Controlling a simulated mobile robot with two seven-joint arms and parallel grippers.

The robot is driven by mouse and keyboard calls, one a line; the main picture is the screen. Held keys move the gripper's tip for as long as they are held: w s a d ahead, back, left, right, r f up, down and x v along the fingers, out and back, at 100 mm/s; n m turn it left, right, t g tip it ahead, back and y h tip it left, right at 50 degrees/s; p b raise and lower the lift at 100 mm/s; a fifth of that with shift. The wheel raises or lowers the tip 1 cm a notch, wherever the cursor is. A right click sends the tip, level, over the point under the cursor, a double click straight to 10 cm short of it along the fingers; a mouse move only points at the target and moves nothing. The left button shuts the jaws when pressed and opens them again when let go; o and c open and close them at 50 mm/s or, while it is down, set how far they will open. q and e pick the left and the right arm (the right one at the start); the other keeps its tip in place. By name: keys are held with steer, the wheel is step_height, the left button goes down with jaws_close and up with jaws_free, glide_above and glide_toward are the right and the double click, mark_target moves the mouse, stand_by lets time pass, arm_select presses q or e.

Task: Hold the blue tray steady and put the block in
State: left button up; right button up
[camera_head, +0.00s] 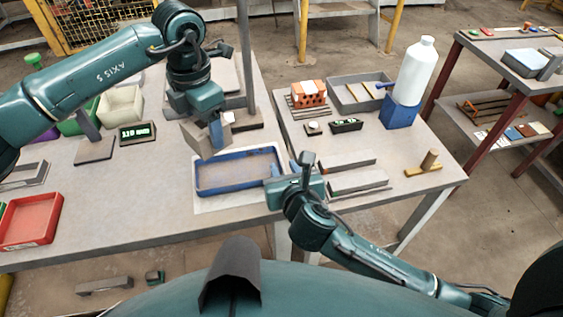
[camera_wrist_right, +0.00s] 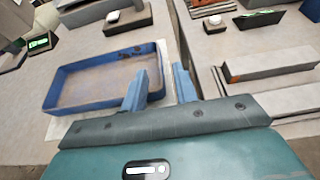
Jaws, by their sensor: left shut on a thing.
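The blue tray (camera_head: 240,187) lies on the left table, empty, with a worn brownish floor. It also shows in the right wrist view (camera_wrist_right: 98,104). My left gripper (camera_head: 212,125) is shut on a grey-tan block (camera_head: 204,143). It holds the block tilted above the back left part of the tray. My right gripper (camera_head: 285,169) is open at the tray's right end. In the right wrist view its fingers (camera_wrist_right: 160,86) stand apart, one over the tray side and one outside the right wall. I cannot tell whether they touch the wall.
A display box (camera_head: 138,133) and a red tray (camera_head: 32,220) are on the left table. A gap separates the tables.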

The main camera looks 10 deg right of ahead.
mark_target(280, 161)
steer(key=shift+x, duration=1.85)
steer(key=shift+c, duration=0.2)
jaws_close()
